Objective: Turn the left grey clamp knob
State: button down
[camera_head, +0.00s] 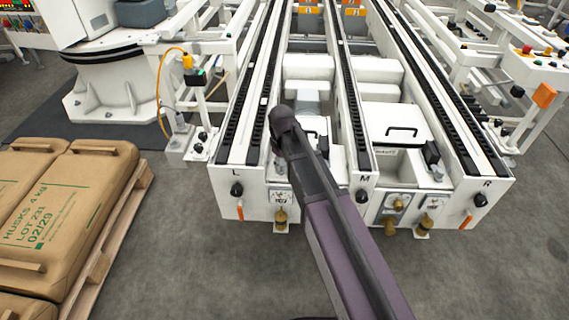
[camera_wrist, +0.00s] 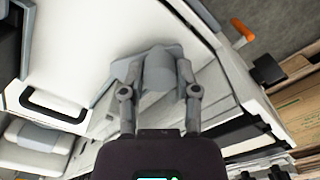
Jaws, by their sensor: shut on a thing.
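In the wrist view, a grey rounded clamp knob (camera_wrist: 158,72) sits between the two fingers of my gripper (camera_wrist: 158,80). The fingers are closed against its sides. A blue-grey plate (camera_wrist: 122,72) shows behind the knob, beside a white panel. In the head view, my dark arm reaches over the left lane of the white conveyor (camera_head: 225,180), just right of the mark L. There my wrist hides the knob and most of the gripper. I cannot tell from these frames how far the knob is turned.
White rails with black roller strips (camera_head: 245,125) flank the lane closely. A white cover with a black handle (camera_head: 402,132) lies in the right lane. Black knobs (camera_head: 236,189) and orange levers (camera_head: 239,213) stick out in front. Brown sacks (camera_head: 65,205) lie on a pallet at left.

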jog(key=m, duration=0.5)
jog(key=shift+w+a+m, duration=0.15)
jog(key=shift+m, duration=0.15)
jog(key=m, duration=0.5)
jog(key=shift+m, duration=0.4)
jog(key=shift+c, duration=1.8)
grip_release()
jog(key=shift+s, duration=0.25)
